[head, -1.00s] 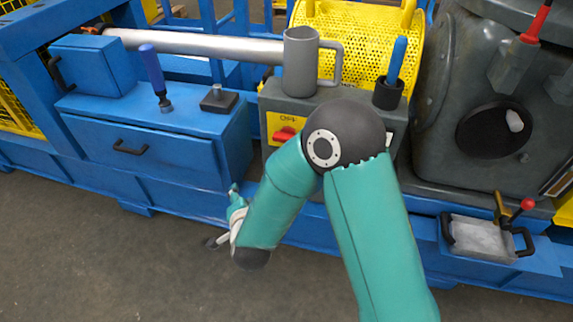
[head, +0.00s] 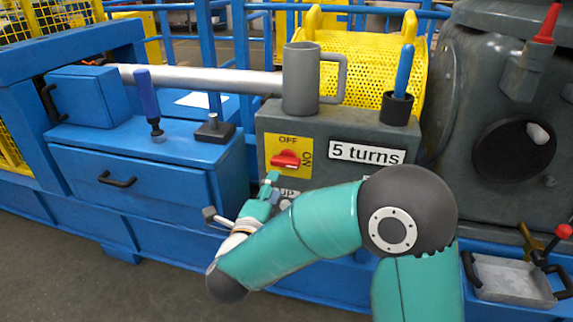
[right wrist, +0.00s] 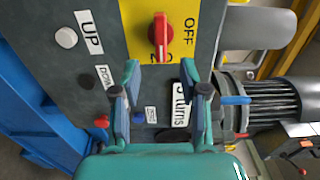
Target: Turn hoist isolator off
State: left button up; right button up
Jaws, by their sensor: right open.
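The hoist isolator is a red knob (head: 286,158) on a yellow plate (head: 273,169) on the grey control box, with OFF above it and ON at its right. The knob lies sideways, along the ON direction. In the right wrist view the knob (right wrist: 160,37) is upright in the picture, with OFF to its right. My right gripper (head: 265,194) is just below and left of the plate in the head view. In the right wrist view its open fingers (right wrist: 170,85) are empty and apart from the knob. My left gripper is out of view.
A "5 turns" label (head: 367,152) is right of the plate. A grey mug (head: 300,80) and a black cup (head: 397,108) with a blue-handled tool stand on the box. UP (right wrist: 89,33) and DOWN buttons sit beside the plate. A blue drawer unit (head: 150,182) is at left.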

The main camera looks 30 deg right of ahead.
aim_at(284, 166)
jog(key=x, duration=1)
jog(key=shift+w+d+b, duration=0.1)
jog(key=shift+w+b, duration=0.05)
jog(key=shift+b, duration=0.25)
grip_shut()
jog(key=shift+d, duration=0.1)
